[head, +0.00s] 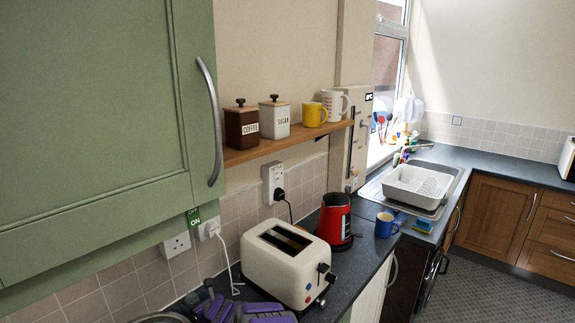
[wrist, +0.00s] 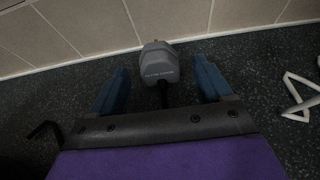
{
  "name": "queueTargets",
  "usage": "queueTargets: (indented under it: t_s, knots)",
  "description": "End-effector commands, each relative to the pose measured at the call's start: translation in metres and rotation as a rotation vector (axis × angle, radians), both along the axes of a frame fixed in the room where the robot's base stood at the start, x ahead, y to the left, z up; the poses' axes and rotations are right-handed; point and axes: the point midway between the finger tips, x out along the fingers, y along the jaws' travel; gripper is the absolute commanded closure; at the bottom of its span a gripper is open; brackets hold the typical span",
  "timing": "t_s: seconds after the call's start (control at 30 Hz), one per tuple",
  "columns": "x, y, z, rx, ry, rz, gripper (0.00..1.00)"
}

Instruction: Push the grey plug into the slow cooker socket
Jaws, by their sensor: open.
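In the wrist view the grey plug (wrist: 158,60) lies on the dark worktop near the tiled wall, its dark cable trailing toward me. My gripper (wrist: 161,66) is open, its two blue fingers on either side of the plug with a visible gap at each side. In the head view my purple gripper (head: 208,298) is low over the worktop, left of the toaster. I cannot make out the plug there. A white double wall socket has a free-looking left outlet (head: 176,245) and a white plug (head: 208,229) at its right. No label ties it to the slow cooker.
The cream toaster (head: 286,262) stands close right of my gripper. A white cable (wrist: 300,98) lies right of the plug. A rounded rim (head: 160,318) shows at the bottom edge. The green cupboard (head: 100,120) hangs above the socket. A red kettle (head: 335,222) stands farther back.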

Motion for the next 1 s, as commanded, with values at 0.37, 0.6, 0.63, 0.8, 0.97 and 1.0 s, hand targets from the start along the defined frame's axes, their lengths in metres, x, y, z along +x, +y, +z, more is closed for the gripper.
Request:
queueTargets:
  t_s: [0.37, 0.6, 0.63, 0.8, 0.97, 1.0]
  knots:
    - [0.0068, 0.0072, -0.0023, 0.003, -0.001, -0.002, 0.21]
    - [0.0068, 0.0071, -0.0022, 0.003, -0.001, 0.0, 0.21]
    - [0.0068, 0.0071, -0.0022, 0.003, -0.001, 0.0, 0.21]
    - [0.0067, 0.0072, -0.0025, 0.003, -0.001, 0.0, 0.21]
    - [0.0065, 0.0074, -0.0031, 0.003, -0.001, 0.0, 0.21]
    - [0.0064, 0.0076, -0.0033, 0.004, -0.002, 0.0, 0.21]
